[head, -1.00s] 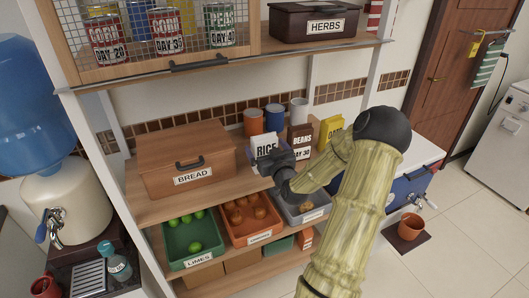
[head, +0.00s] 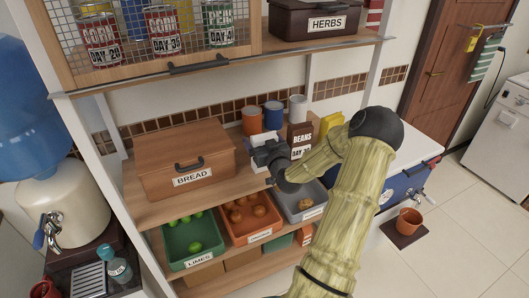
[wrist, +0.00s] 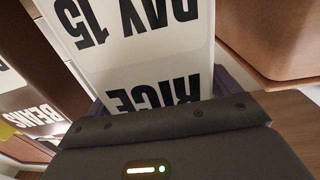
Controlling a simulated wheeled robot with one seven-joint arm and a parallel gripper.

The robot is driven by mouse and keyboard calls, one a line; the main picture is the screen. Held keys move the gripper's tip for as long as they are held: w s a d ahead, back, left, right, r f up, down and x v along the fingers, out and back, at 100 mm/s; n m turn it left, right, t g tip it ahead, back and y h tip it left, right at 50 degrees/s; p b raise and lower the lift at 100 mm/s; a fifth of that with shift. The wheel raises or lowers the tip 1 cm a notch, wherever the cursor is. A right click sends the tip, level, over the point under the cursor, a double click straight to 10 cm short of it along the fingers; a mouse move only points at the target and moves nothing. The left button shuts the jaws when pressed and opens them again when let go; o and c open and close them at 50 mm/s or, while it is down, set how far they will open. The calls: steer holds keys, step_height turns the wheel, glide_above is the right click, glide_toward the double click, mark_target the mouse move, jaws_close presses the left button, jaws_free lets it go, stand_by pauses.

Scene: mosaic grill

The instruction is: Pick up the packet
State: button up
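The packet (wrist: 145,45) is a white rice packet with dark lettering, "RICE" and "DAY 15", upside down and very near in the wrist view. In the head view only a small white part (head: 262,168) shows on the middle shelf, right of the bread box. My gripper (head: 265,152) is in front of it and hides most of it. In the wrist view dark purplish fingers (wrist: 165,92) show at both sides of the packet, so it lies between them. I cannot tell whether they press on it.
The bread box (head: 183,158) is close on the left. A brown beans packet (head: 301,140) is close on the right. Several cups, including a blue one (head: 273,115), stand behind. Bins, including the limes bin (head: 190,240), sit below.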

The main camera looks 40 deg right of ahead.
steer(key=shift+w+r, duration=0.1)
steer(key=shift+w, duration=0.05)
steer(key=c, duration=0.9)
step_height(320, 180, up, 9)
steer(key=shift+r+b, duration=0.15)
steer(key=shift+b, duration=0.55)
steer(key=shift+r, duration=0.4)
steer(key=shift+w+f, duration=0.1)
